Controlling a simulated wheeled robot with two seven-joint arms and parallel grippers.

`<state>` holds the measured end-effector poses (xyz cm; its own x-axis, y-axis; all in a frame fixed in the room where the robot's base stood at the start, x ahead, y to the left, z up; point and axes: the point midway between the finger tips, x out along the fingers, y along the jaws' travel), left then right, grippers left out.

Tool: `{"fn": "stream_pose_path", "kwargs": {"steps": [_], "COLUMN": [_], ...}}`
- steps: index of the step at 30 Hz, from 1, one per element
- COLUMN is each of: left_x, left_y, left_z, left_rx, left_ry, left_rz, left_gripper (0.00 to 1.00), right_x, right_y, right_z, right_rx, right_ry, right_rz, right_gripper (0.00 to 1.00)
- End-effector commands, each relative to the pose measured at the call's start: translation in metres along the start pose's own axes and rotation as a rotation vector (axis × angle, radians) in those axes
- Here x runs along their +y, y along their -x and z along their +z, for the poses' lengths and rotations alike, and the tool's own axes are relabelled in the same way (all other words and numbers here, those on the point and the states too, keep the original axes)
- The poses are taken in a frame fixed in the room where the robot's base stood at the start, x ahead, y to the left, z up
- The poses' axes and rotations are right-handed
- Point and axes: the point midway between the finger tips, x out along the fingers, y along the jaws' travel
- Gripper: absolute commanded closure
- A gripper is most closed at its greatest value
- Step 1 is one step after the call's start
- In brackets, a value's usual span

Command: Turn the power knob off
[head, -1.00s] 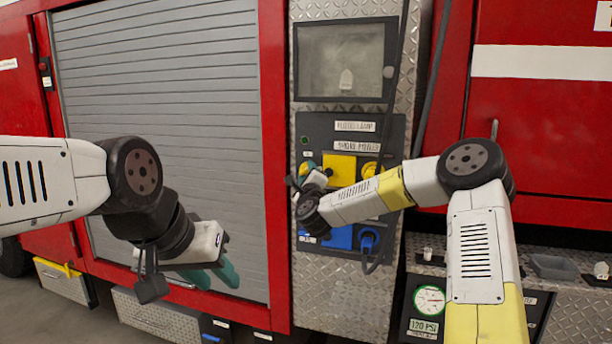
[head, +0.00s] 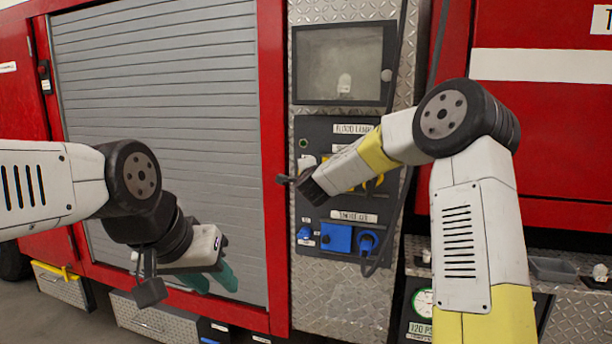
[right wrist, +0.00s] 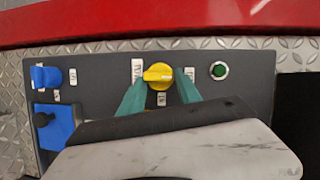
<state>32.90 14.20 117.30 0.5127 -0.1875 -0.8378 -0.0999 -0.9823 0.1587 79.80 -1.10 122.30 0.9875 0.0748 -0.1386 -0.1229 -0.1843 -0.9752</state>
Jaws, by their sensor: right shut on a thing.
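The yellow knob (right wrist: 158,75) stands on a dark control panel (right wrist: 100,75), with small white labels on both sides of it. My right gripper (right wrist: 160,83) has its two green fingers on either side of this knob and is shut on it. In the head view, my right forearm and wrist hide the knob and the fingers, and the panel (head: 345,205) shows around them. Label text near the knob is too small to read in the wrist view. My left gripper (head: 212,278) hangs at the lower left in front of the shutter, open and empty.
A green indicator (right wrist: 219,71) sits beside the knob. A blue knob (head: 304,232), a blue cover (head: 336,238) and a blue plug (head: 367,242) with a cable are lower on the panel. A grey shutter (head: 160,90) fills the left.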

Motion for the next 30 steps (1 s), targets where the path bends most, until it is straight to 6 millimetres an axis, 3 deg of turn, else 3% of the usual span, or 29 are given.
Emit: {"fn": "stream_pose_path", "kwargs": {"steps": [1, 20, 21, 23, 30], "left_x": [0.0000, 0.0000, 0.0000, 0.0000, 0.0000], "left_y": [0.0000, 0.0000, 0.0000, 0.0000, 0.0000], "left_z": [0.0000, 0.0000, 0.0000, 0.0000, 0.0000], "left_rx": [0.000, 0.000, 0.000, 0.000, 0.000], "left_ry": [0.000, 0.000, 0.000, 0.000, 0.000], "left_rz": [0.000, 0.000, 0.000, 0.000, 0.000], "left_gripper": [0.64, 0.64, 0.64, 0.64, 0.64], "right_x": [-0.0066, -0.0070, -0.0070, -0.0066, -0.0036], "right_y": [0.0002, -0.0001, -0.0001, 0.0000, -0.0002], "right_z": [-0.0007, -0.0010, -0.0010, -0.0007, -0.0002], "right_rx": [0.005, 0.008, 0.008, 0.007, 0.006], "right_ry": [0.015, 0.058, 0.058, 0.058, 0.058], "right_rz": [-0.005, 0.013, 0.013, 0.014, 0.019], "right_gripper": [1.00, 1.00, 0.56, 0.44, 0.43]}}
